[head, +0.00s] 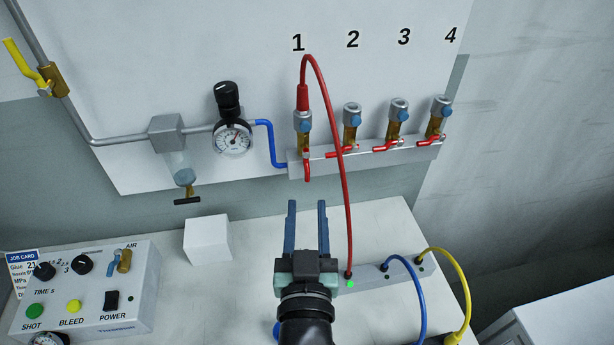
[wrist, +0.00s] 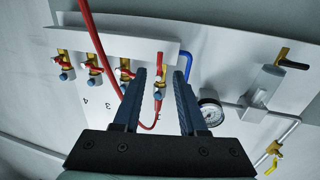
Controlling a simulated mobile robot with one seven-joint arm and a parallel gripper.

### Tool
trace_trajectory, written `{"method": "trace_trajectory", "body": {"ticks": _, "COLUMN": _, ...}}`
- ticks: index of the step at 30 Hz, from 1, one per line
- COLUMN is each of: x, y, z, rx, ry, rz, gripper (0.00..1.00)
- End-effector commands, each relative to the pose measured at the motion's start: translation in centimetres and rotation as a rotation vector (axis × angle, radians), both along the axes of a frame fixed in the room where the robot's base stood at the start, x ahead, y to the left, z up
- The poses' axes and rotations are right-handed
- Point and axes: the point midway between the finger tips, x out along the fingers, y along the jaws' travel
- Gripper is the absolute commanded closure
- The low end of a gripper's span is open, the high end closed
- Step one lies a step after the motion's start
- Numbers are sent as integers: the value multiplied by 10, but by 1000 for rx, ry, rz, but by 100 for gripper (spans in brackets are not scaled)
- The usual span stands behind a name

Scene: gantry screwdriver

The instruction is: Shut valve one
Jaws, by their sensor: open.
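Valve one (head: 303,142) is a brass body with a blue knob under the number 1, at the left end of the manifold. Its red lever (head: 307,166) points straight down, while the levers of the other valves lie roughly along the manifold. A red hose (head: 336,140) joins its top. My gripper (head: 306,205) is open and empty, its two blue fingers pointing at the wall below valve one. In the wrist view, which is upside down, my fingertips (wrist: 160,80) appear either side of valve one's lever (wrist: 160,58); no contact is clear.
Valves two (head: 351,128), three (head: 396,122) and four (head: 438,118) stand to the right. A pressure gauge (head: 233,138) and blue pipe (head: 267,140) lie left. The red hose hangs close right of my gripper. A white block (head: 207,240) and control box (head: 85,290) are on the bench.

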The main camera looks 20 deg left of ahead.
Motion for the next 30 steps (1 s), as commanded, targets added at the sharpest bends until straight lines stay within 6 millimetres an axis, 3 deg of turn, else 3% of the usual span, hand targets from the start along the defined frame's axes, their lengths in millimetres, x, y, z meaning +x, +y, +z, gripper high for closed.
{"method": "trace_trajectory", "body": {"ticks": 6, "x": 37, "y": 15, "z": 3, "rx": -1, "ry": -1, "rz": 0, "gripper": 58}}
{"method": "trace_trajectory", "body": {"ticks": 12, "x": 58, "y": 24, "z": 1, "rx": -1, "ry": 0, "rz": 1, "gripper": 58}}
{"method": "trace_trajectory", "body": {"ticks": 25, "x": 65, "y": 27, "z": 0, "rx": 0, "ry": 0, "rz": 0, "gripper": 58}}
{"method": "trace_trajectory", "body": {"ticks": 30, "x": 65, "y": 27, "z": 0, "rx": 0, "ry": 0, "rz": 0, "gripper": 89}}
